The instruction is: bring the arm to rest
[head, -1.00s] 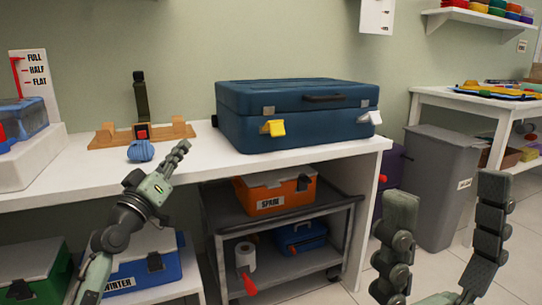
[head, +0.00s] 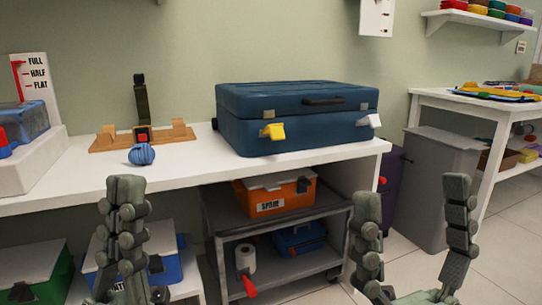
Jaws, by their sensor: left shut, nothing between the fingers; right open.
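My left gripper (head: 125,185) is upright in front of the counter at the lower left. Its fingers are together with nothing between them. My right gripper (head: 411,188) is at the lower right, its two fingers pointing up and spread wide, with nothing between them. Both grippers appear clear of the objects on the counter. The lower parts of both are cut off by the bottom edge.
A blue suitcase (head: 300,112), a wooden stand (head: 107,140) and a small blue ball (head: 141,154) are on the white counter (head: 190,172). Below are a cart (head: 275,230) with an orange box (head: 268,198). A grey bin (head: 430,190) stands at right.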

